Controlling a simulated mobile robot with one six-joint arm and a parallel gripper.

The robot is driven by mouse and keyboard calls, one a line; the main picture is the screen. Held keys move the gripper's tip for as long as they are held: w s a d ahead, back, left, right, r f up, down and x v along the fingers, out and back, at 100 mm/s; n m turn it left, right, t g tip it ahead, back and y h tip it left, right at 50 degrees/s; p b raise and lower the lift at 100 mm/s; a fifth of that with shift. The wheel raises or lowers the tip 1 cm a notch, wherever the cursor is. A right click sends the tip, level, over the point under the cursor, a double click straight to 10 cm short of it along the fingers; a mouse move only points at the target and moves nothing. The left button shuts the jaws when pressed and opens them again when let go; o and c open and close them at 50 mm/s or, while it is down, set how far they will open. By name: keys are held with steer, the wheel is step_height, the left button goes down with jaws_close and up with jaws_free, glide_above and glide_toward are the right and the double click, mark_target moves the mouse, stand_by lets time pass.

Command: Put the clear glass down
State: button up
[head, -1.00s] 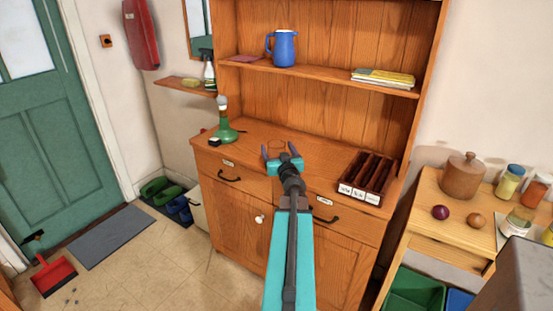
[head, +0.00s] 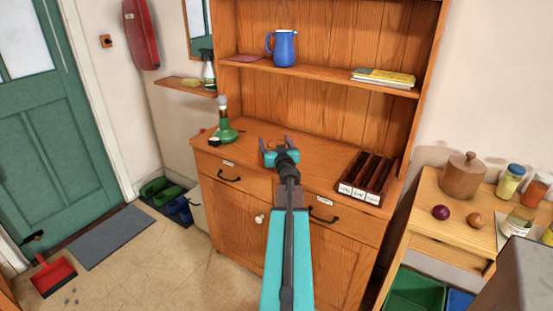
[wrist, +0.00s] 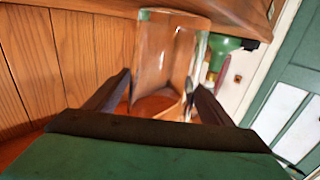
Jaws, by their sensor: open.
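The clear glass (wrist: 172,50) shows in the wrist view, beyond and between the two dark fingers. Its round opening faces my gripper, and its far end is by the wooden surface at the top of that picture. My gripper (wrist: 160,92) is open, with one finger on each side of the near end of the glass. I cannot tell whether either finger touches it. In the head view my gripper (head: 275,142) is over the dresser's worktop (head: 317,158). I cannot make out the glass clearly there.
A dark compartment box (head: 367,178) lies to the right. A shelf with a blue jug (head: 284,48) is above. The worktop between lamp and box is otherwise clear.

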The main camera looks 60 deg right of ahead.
steer(key=shift+c, duration=0.3)
steer(key=c, duration=1.7)
steer(key=shift+c, duration=0.2)
steer(key=shift+r+p, duration=0.25)
steer(key=shift+p, duration=0.05)
